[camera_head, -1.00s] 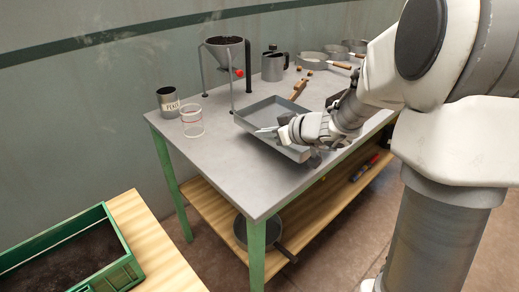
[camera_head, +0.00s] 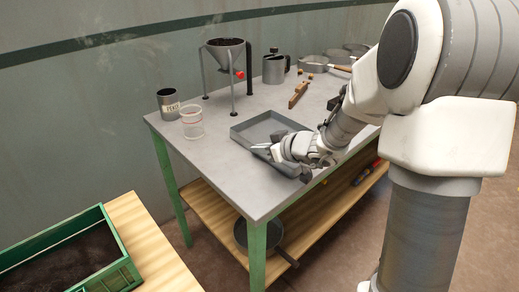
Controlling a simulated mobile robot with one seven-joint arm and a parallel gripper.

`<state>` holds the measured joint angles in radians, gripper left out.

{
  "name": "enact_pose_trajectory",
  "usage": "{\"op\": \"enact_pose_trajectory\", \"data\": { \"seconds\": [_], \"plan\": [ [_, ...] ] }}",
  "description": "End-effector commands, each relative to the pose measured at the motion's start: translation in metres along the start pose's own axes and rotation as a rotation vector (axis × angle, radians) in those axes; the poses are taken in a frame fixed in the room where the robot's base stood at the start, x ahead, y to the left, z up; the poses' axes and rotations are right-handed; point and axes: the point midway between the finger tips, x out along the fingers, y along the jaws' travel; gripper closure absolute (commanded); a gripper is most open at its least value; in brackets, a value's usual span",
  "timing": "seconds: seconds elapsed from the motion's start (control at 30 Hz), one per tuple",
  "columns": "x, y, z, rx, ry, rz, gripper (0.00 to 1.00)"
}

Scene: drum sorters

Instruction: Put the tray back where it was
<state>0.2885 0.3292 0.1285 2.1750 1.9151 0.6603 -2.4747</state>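The tray (camera_head: 252,127) is a shallow grey rectangular pan near the front edge of the grey-topped workbench, in the head view. It looks level and at or close to the bench top; a small gap beneath it cannot be ruled out. My gripper (camera_head: 268,150) is at the tray's near side, with its fingers across the near wall. The tray has moved together with the gripper, so it appears shut on that wall. The hand hides part of the near wall and the tray's right corner.
A funnel on a stand (camera_head: 228,55), a labelled can (camera_head: 168,104) and a clear cup (camera_head: 191,124) stand beyond and left of the tray. A metal jug (camera_head: 274,69), a wooden piece (camera_head: 298,95) and pans (camera_head: 313,67) are farther back. The bench's front left (camera_head: 225,170) is clear.

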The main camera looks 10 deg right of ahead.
Motion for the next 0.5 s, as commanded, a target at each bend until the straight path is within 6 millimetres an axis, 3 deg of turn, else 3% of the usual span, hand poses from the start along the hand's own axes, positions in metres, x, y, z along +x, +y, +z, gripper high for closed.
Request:
{"op": "enact_pose_trajectory", "data": {
  "seconds": [0.03, 0.2, 0.5],
  "plan": [
    [0.0007, 0.0001, 0.0010, -0.001, 0.000, 0.000, 0.95],
    [0.0002, 0.0001, 0.0002, 0.000, 0.000, 0.000, 0.67],
    [-0.0003, 0.0001, -0.0005, 0.000, 0.000, 0.000, 0.67]
  ]
}}
